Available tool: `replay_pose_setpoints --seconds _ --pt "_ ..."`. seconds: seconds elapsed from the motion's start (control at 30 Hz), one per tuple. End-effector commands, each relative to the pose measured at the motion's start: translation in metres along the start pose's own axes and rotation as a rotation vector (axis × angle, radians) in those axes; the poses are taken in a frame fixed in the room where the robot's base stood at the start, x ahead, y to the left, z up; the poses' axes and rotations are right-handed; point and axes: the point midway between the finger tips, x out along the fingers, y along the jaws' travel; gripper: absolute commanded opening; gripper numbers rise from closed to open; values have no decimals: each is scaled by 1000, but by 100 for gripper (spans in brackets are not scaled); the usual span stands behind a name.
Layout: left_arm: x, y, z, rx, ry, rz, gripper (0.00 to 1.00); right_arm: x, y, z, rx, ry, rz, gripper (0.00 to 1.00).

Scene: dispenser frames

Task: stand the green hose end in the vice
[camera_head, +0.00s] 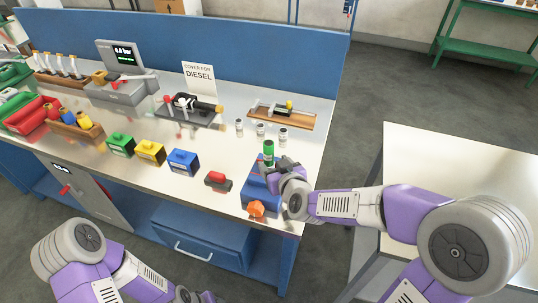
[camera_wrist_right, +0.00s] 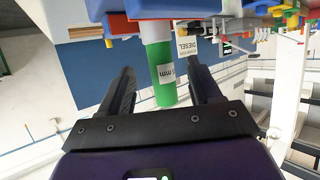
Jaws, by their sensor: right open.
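The green hose end (camera_head: 268,150) stands upright at the blue vice (camera_head: 252,193), near the right end of the workbench. In the right wrist view, which is upside down, the hose end (camera_wrist_right: 162,85) shows a green sleeve with a white label and a grey lower part. That grey part meets the blue and red vice jaws (camera_wrist_right: 155,10). My right gripper (camera_head: 278,168) is open, with a finger on either side of the hose end and visible gaps. The seat in the jaws is hidden in the head view. My left gripper (camera_head: 192,296) is only partly visible at the bottom edge.
An orange vice handle (camera_head: 256,209) faces the bench front. A red-topped block (camera_head: 217,181) sits left of the vice. Small labelled vials (camera_head: 261,129) and a wooden tray (camera_head: 300,119) stand behind. Blue (camera_head: 183,161), yellow and green boxes line the front. A pale table (camera_head: 450,160) is at right.

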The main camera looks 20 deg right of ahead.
Motion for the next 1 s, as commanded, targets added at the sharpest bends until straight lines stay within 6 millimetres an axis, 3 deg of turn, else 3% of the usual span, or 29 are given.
replay_pose_setpoints --seconds 0.13,0.3,1.0 --pt "-12 4 0 0 0 0 52 -32 0 -3 0 2 -1 63" --pt "-8 3 0 0 0 0 52 -46 0 0 1 2 0 63" --pt "-8 3 0 0 0 0 52 -52 0 0 0 0 -1 63"
